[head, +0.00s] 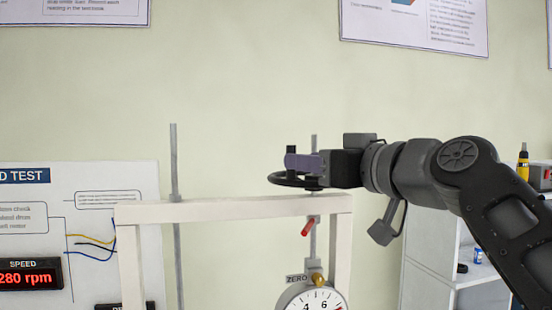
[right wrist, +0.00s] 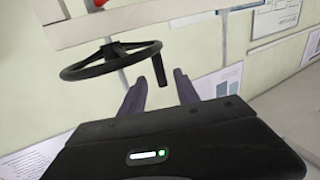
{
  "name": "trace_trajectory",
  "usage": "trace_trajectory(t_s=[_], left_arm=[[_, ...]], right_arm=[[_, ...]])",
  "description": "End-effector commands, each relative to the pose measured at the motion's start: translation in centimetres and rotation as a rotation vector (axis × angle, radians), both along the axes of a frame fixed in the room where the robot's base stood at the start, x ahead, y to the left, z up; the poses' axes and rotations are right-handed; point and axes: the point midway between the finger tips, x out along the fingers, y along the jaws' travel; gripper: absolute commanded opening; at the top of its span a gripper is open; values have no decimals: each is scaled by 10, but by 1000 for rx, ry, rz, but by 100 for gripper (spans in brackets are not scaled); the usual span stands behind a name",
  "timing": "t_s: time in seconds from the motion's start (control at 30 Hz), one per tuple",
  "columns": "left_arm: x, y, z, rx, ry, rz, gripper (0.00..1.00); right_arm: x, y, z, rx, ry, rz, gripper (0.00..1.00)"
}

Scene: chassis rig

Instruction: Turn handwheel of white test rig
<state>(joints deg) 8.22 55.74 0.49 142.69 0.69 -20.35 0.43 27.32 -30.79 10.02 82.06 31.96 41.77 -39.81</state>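The white test rig (head: 230,210) stands in the middle of the head view. Its black handwheel (head: 288,180) lies flat above the right part of the top beam. The wheel also shows in the right wrist view (right wrist: 85,66), with a black handle peg (right wrist: 158,70) on its rim. My right gripper (head: 303,163) is at the wheel, partly hiding it. In the right wrist view its two fingers (right wrist: 158,80) are apart, with the peg's end between the fingertips; I cannot tell whether they touch it. My left gripper is not in view.
A red lever (head: 308,226) and a dial gauge (head: 312,298) sit below the beam. A grey rod (head: 174,160) rises at the left. A panel with a red speed display (head: 28,274) stands at left, a white shelf (head: 430,265) at right.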

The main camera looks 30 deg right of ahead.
Motion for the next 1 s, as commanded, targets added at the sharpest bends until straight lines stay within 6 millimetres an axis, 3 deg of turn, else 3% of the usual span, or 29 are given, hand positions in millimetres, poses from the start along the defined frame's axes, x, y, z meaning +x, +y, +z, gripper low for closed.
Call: trace_trajectory(t_s=[0.27,0.7,1.0], left_arm=[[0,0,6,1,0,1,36],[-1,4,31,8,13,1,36],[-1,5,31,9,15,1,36]], right_arm=[[11,0,1,0,2,1,38],[72,3,2,1,3,1,38],[79,3,0,0,0,0,38]])
